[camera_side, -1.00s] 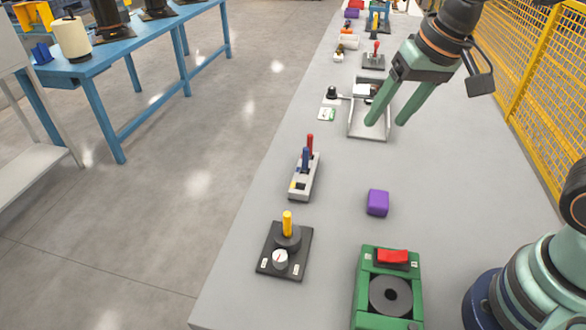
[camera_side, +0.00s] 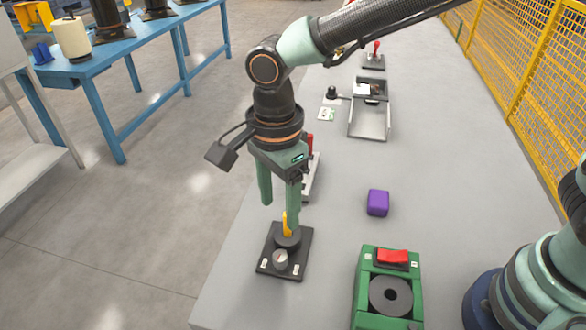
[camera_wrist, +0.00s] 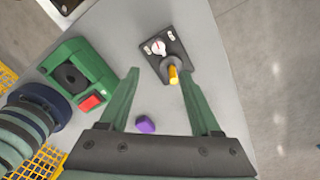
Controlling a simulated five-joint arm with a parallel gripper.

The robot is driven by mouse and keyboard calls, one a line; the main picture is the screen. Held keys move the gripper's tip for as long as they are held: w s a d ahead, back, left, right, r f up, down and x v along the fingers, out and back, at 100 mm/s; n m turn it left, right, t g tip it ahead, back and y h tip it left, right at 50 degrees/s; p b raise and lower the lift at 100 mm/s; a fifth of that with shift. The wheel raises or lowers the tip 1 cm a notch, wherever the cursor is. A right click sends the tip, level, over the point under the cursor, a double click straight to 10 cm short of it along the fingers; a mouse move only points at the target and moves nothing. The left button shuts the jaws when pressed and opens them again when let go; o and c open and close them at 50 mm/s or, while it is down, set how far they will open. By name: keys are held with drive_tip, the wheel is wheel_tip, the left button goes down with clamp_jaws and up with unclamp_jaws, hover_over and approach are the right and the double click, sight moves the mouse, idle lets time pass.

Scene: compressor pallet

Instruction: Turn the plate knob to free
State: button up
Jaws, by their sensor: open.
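A dark square plate (camera_side: 303,260) lies near the front left of the table. On it stand a black round knob (camera_side: 288,238) with an upright yellow handle (camera_side: 285,222) and a small white dial with a red pointer (camera_side: 281,259). In the wrist view the plate (camera_wrist: 178,48), yellow handle (camera_wrist: 173,75) and dial (camera_wrist: 158,47) show ahead of the fingers. My gripper (camera_side: 279,205) points down above the plate, its green fingers apart. In the wrist view my gripper (camera_wrist: 160,88) is open and empty, with the handle beyond the fingertips, nearer the right one. Label writing on the plate is too small to read.
A green fixture (camera_side: 362,290) with a red block (camera_side: 392,256) stands right of the plate. A purple block (camera_side: 378,202) lies behind it. A grey lever unit (camera_side: 312,180) stands behind my gripper, partly hidden. The table edge is close left of the plate.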

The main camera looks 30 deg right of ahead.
sight(280, 255)
drive_tip(key=f, duration=1.2)
drive_tip(key=shift+s+a+f, duration=0.2)
drive_tip(key=shift+a+f, duration=0.05)
drive_tip(key=shift+a, duration=0.05)
drive_tip(key=shift+m, duration=0.3)
clamp_jaws()
